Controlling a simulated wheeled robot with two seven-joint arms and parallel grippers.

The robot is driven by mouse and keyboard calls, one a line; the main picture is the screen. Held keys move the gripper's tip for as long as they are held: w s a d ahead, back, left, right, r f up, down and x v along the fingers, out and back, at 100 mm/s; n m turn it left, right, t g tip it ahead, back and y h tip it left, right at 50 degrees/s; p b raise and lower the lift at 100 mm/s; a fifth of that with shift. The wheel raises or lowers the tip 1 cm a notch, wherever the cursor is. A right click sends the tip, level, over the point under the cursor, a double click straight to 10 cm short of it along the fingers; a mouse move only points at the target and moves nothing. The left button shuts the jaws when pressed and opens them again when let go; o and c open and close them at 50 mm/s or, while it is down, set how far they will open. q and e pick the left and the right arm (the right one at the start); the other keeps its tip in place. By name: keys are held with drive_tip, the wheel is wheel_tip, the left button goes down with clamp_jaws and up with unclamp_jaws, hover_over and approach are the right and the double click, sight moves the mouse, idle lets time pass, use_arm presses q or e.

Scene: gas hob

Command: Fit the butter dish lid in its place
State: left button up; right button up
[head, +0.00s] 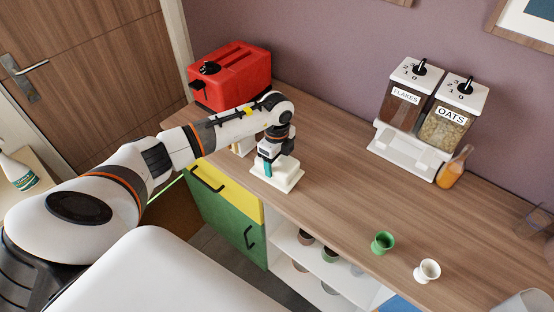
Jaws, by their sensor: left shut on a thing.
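The white butter dish (278,184) stands on the wooden counter near its front left edge. My left gripper (267,167) comes down over it from above and is shut on the white lid (287,166). The lid is at the dish, with its lower edge close above or on it; I cannot tell whether it is fully seated. The gripper and wrist hide part of the lid. My right gripper is not in view.
A red toaster (230,75) stands behind my left arm. A dispenser with flakes and oats (428,110) and an orange bottle (453,167) stand at the back right. A green cup (382,242) and a white cup (427,270) stand near the front edge. The middle counter is clear.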

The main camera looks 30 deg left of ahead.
use_arm(q)
drive_tip(key=shift+f, duration=0.1)
drive_tip(key=o, duration=1.1)
drive_tip(key=shift+o, duration=0.2)
wheel_tip(320, 180, up, 11)
drive_tip(key=shift+f+b, duration=0.2)
drive_tip(key=shift+b, duration=0.85)
drive_tip(key=shift+r, duration=0.75)
